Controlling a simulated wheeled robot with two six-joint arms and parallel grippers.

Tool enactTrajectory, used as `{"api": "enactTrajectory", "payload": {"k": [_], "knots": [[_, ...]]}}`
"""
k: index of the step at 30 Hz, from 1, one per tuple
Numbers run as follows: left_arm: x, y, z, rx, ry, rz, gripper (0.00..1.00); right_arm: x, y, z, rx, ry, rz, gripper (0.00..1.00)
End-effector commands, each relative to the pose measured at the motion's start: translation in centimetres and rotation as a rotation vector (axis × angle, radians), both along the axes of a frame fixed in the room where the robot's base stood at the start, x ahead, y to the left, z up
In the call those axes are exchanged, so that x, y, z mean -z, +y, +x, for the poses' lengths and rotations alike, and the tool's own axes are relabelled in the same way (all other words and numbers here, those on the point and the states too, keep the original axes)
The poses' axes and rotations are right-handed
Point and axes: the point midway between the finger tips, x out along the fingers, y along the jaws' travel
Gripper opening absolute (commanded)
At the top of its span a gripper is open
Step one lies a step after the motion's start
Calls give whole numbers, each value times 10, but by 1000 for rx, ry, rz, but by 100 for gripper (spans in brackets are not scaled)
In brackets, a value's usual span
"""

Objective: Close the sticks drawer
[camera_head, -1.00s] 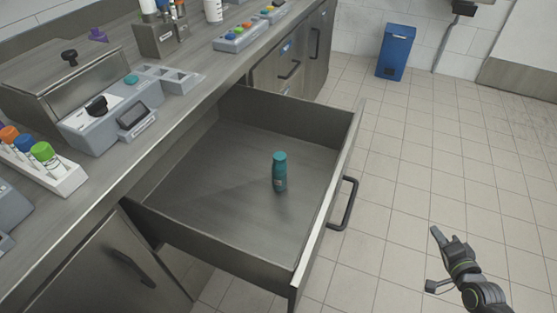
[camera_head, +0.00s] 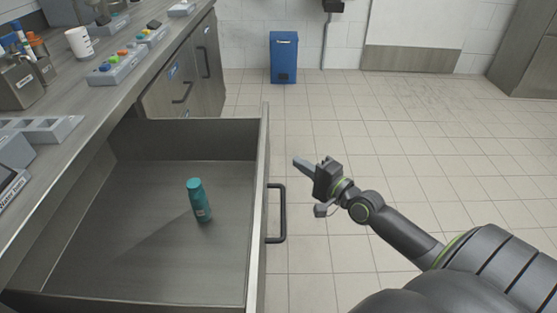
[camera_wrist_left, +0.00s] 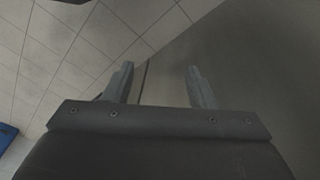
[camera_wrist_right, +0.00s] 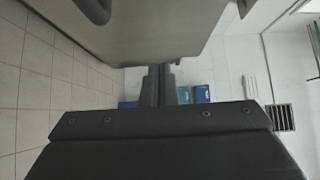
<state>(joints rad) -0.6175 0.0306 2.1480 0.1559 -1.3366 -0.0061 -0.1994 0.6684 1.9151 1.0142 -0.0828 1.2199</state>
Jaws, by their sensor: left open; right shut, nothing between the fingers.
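The drawer (camera_head: 262,215) is pulled far out from under the counter. Its dark bar handle (camera_head: 283,213) is on its front. In the right wrist view the shut fingers (camera_wrist_right: 158,84) lie below the drawer front (camera_wrist_right: 140,30), with part of the handle (camera_wrist_right: 93,8) at the top. My left gripper is outside the head view; the left wrist view shows its fingers (camera_wrist_left: 160,88) open and empty.
The counter (camera_head: 95,95) on the left carries coloured-cap racks (camera_head: 118,68) and a white cup (camera_head: 79,43). Closed cabinets (camera_head: 180,85) continue beyond the drawer. A blue bin (camera_head: 284,57) stands by the back wall. The tiled floor (camera_head: 420,140) to the right is open.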

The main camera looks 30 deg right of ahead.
Motion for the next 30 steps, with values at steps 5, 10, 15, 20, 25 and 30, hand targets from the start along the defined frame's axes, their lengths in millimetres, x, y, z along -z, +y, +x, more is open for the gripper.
{"api": "enactTrajectory", "payload": {"k": [5, 10, 15, 20, 25, 30], "knots": [[-3, -1, 2, 1, -16, -4, 51, 0, 7, 32, 0, -3, 3, 0], [-2, 1, -1, 0, 5, 6, 51, -1, 26, 42, 0, -1, 3, 0], [5, 2, -5, -1, 26, 7, 51, 0, 36, 48, 0, 0, 0, 0], [7, 2, -5, -1, 32, 9, 51, 0, 39, 50, 1, 1, -1, 0], [7, 2, -4, -1, 30, 9, 51, 1, 39, 50, 1, 1, -2, 0], [6, 2, -4, -1, 27, 9, 51, 1, 38, 51, 1, 1, -2, 0]]}}
